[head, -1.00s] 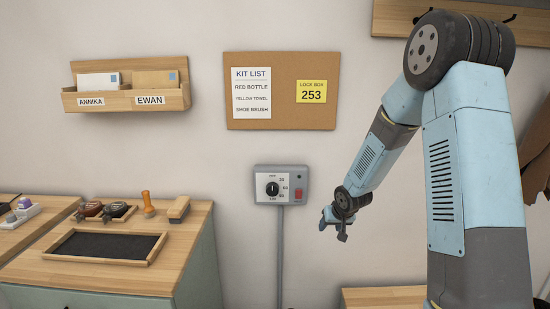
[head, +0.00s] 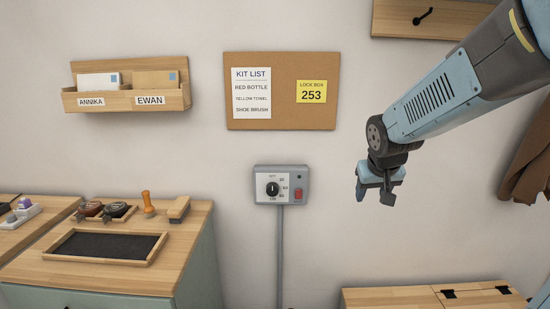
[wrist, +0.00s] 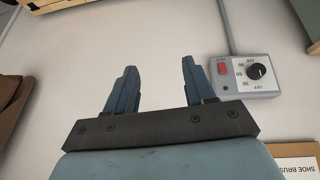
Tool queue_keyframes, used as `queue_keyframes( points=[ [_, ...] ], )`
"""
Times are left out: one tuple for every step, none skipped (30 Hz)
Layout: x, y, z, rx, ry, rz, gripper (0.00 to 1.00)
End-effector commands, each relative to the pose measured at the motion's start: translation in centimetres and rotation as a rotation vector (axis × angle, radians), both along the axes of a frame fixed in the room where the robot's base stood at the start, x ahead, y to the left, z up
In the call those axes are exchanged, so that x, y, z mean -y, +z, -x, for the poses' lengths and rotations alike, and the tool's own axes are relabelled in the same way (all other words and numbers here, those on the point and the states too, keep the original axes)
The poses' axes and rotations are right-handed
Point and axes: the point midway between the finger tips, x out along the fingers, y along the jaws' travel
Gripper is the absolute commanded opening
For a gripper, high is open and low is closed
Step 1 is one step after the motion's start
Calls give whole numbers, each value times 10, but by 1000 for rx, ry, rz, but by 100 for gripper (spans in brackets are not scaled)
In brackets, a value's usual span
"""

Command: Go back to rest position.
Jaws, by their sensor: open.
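My gripper (head: 376,196) hangs in the air in front of the wall, to the right of the grey timer box and a little above the wooden chest at the lower right. In the wrist view my gripper (wrist: 153,78) shows both blue fingers spread apart with only bare wall between them. It is open, empty and touching nothing. My arm reaches in from the upper right of the head view.
The timer box (head: 281,185) has a dial and red switch; it also shows in the wrist view (wrist: 243,75). A corkboard (head: 281,118), letter rack (head: 127,103), tray bench (head: 190,235), wooden chest (head: 390,298) and brown cloth (head: 528,160) surround free wall.

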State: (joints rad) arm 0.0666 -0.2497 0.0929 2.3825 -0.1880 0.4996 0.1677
Motion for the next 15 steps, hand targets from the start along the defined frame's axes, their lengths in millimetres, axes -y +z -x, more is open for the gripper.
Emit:
queue_keyframes(
  points=[
    [0, 10, 13, 5, -3, -1, 54],
    [0, 14, 20, 5, -5, -3, 54],
    [1, 19, 30, 3, -6, -5, 54],
    [1, 22, 38, 1, -9, -7, 54],
    [1, 26, 46, 1, -10, -10, 54],
    [1, 30, 56, -2, -10, -14, 54],
    [1, 34, 63, -2, -10, -16, 54],
    [1, 37, 71, -3, -11, -20, 54],
    [1, 41, 82, -5, -11, -26, 54],
    [1, 43, 89, -6, -11, -29, 54],
    [0, 45, 97, -8, -10, -33, 54],
    [0, 48, 108, -8, -9, -41, 54],
    [-1, 51, 116, -9, -8, -45, 54],
    [-1, 52, 123, -10, -5, -50, 54],
    [-2, 54, 133, -13, -1, -57, 54]
  ],
)
